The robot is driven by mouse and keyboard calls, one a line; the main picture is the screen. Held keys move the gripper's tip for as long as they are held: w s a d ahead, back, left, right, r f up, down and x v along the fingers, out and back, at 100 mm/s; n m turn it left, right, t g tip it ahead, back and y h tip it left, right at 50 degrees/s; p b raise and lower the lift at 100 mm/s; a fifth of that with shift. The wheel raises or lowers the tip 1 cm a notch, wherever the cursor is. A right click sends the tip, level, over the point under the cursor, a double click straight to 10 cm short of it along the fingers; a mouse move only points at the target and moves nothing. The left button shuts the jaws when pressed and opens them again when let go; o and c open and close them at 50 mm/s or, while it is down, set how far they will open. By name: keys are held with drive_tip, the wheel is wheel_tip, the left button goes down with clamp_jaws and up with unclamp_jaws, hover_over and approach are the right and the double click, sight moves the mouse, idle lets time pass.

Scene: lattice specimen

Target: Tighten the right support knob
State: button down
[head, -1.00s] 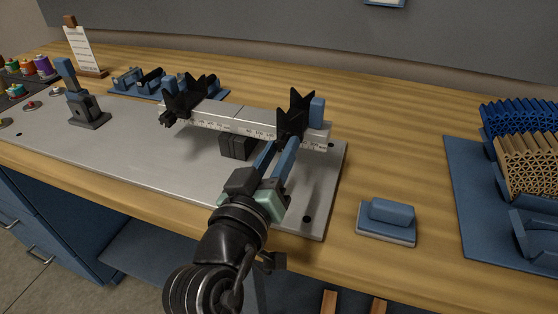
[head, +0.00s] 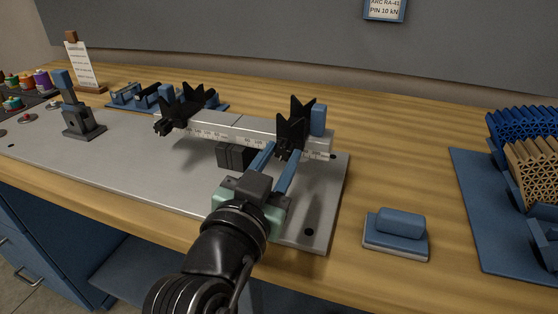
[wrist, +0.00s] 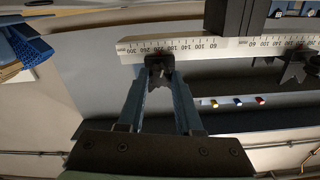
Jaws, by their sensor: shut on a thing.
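The right black V-shaped support (head: 296,127) stands on the silver ruled beam (head: 238,130), near its right end. Its small black knob (head: 285,151) faces me at the front of the beam. My gripper (head: 281,153) has its two blue fingers on either side of that knob and is shut on it. In the wrist view the fingertips (wrist: 160,76) close around the dark knob just below the ruled edge. The knob is partly hidden by the fingers. The left black support (head: 186,108) stands on the beam's left part, with its own knob (head: 163,128) free.
The beam sits over a grey metal base plate (head: 130,160). A dark block (head: 236,155) is under the beam. A lever fixture (head: 80,118) stands at left. A blue block on a pad (head: 399,226) and a blue mat with lattice pieces (head: 482,225) lie at right.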

idle(0.4)
drive_tip(key=c, duration=0.6)
unclamp_jaws()
drive_tip(key=shift+p+v, duration=1.5)
drive_tip(key=shift+v, duration=4.95)
drive_tip(key=shift+r, duration=0.15)
